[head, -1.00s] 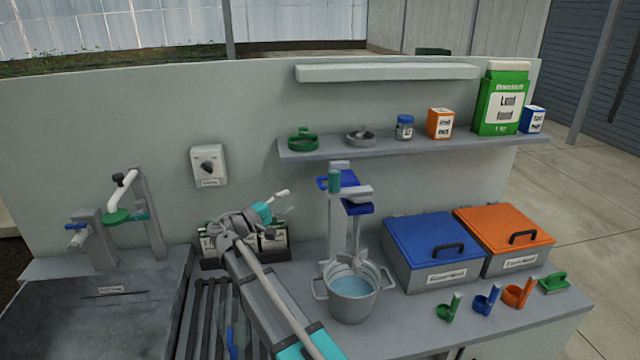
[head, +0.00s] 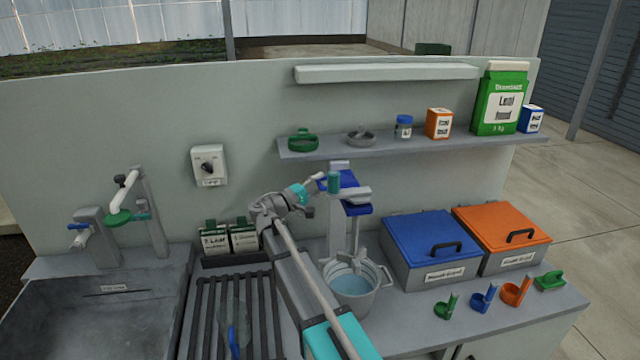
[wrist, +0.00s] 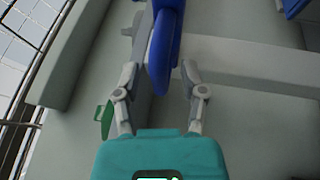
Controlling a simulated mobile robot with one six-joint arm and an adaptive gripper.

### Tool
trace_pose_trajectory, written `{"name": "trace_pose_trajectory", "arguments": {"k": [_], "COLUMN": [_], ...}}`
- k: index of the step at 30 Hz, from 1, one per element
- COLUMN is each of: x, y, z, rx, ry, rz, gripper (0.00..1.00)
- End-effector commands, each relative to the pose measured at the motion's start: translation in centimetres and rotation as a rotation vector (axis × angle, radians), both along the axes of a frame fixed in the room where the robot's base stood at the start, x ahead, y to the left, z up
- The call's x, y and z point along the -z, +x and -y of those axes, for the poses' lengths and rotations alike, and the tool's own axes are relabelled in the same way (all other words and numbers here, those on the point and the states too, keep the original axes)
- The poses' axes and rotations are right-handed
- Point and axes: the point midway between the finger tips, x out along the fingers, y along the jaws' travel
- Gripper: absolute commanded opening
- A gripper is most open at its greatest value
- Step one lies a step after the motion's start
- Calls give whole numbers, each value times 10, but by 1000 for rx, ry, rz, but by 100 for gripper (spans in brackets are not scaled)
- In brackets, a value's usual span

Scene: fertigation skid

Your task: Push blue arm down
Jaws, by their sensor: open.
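The blue arm (head: 348,180) is at the top of the grey mixer stand (head: 340,235), behind the bucket's rim. In the wrist view a long blue part with a rounded end, which looks like the blue arm (wrist: 162,52), lies between the two fingers. My gripper (head: 318,180) is at the left side of the stand's head, close to the blue arm. In the wrist view my gripper (wrist: 160,74) is open, with a finger on each side of the blue part. I cannot tell whether either finger touches it.
A metal bucket (head: 386,284) of bluish liquid stands below the mixer. A wall shelf (head: 420,145) with jars and boxes is above. Blue (head: 432,238) and orange (head: 503,236) lidded bins stand to the right. A sink (head: 60,315) and slatted rack (head: 203,320) are left.

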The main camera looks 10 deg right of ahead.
Motion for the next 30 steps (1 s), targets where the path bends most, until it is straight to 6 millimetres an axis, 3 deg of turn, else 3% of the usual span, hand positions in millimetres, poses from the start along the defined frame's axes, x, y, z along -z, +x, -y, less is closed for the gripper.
{"name": "trace_pose_trajectory", "arguments": {"k": [9,18,30], "x": [0,0,1], "y": [0,0,0], "z": [1,1,1], "rx": [0,0,0], "ry": [0,0,-1], "rz": [0,0,0], "gripper": [54,0,0]}}
